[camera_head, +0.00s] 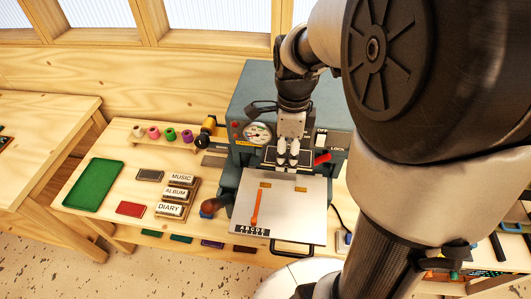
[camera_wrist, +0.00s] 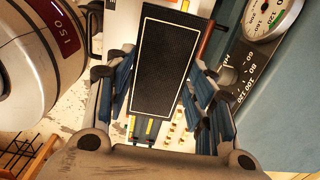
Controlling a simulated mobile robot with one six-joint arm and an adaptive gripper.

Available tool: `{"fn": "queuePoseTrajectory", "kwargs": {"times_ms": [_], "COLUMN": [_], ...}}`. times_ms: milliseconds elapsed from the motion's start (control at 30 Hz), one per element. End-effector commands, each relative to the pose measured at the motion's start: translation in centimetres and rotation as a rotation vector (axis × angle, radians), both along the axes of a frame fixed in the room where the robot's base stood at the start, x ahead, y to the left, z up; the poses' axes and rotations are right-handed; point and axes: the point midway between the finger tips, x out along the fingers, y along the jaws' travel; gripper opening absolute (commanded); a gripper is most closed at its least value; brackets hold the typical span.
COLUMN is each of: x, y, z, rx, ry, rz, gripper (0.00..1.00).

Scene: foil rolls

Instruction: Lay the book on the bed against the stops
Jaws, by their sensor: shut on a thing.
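The book, black with a thin cream border (camera_wrist: 165,60), lies between the blue-padded fingers of my gripper (camera_wrist: 160,92) in the wrist view. My gripper (camera_head: 288,156) is shut on it, above the back part of the bed in the head view, where the book is hard to make out. The bed (camera_head: 290,215) is a pale flat plate in front of the grey press. Two small brass stops, a left one (camera_head: 265,185) and a right one (camera_head: 300,189), sit near its back edge. An orange bar (camera_head: 256,208) and a lettered strip (camera_head: 252,231) lie at its left side.
A round-knobbed handle (camera_head: 209,208) stands beside the bed.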

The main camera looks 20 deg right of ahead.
Motion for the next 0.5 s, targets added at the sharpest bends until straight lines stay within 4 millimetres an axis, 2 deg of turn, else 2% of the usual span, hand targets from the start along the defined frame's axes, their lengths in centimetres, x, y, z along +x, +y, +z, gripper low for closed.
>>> {"fn": "queuePoseTrajectory", "kwargs": {"times_ms": [300, 500], "x": [-0.2, -0.2], "y": [0.1, 0.1], "z": [-8.5, -13.1], "rx": [0.003, 0.002], "ry": [0.009, 0.007], "rz": [0.001, 0.001], "gripper": [0.25, 0.25]}}
